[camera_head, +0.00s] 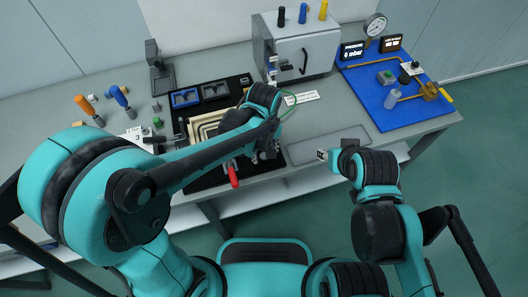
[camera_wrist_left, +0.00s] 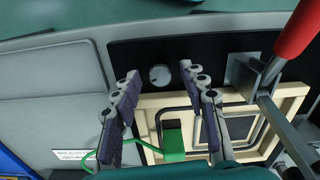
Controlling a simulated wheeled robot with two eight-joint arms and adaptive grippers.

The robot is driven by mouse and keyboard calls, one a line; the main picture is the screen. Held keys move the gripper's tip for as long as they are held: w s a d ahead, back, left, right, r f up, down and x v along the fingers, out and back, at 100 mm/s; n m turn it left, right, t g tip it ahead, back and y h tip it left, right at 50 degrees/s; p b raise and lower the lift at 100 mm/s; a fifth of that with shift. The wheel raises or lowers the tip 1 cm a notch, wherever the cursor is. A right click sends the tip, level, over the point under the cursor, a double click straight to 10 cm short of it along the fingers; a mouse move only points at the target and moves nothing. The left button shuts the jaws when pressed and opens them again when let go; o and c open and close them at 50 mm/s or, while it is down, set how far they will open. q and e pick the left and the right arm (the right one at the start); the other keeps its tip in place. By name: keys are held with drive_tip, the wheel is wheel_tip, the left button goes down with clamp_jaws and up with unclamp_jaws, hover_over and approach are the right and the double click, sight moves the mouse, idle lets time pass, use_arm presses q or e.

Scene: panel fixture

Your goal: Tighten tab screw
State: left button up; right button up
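A round grey knob-like screw (camera_wrist_left: 159,76) sits on the black base of the fixture in the left wrist view. My left gripper (camera_wrist_left: 160,71) is open, with one fingertip on either side of the screw in the picture; I cannot tell whether they touch it. Beside the screw is the beige panel frame (camera_wrist_left: 151,101) with a green piece (camera_wrist_left: 173,143) at its edge. In the head view my left gripper (camera_head: 266,152) is over the fixture's right end, and my forearm hides much of the frame (camera_head: 203,122). My right gripper (camera_head: 323,155) is off to the right; its fingers are unclear.
A red-handled clamp (camera_head: 232,174) stands at the fixture's front, and its handle (camera_wrist_left: 299,30) is close on the right in the wrist view. A grey box (camera_head: 303,48), a blue gauge board (camera_head: 412,106) and screwdrivers (camera_head: 88,108) stand around.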

use_arm(q)
clamp_jaws()
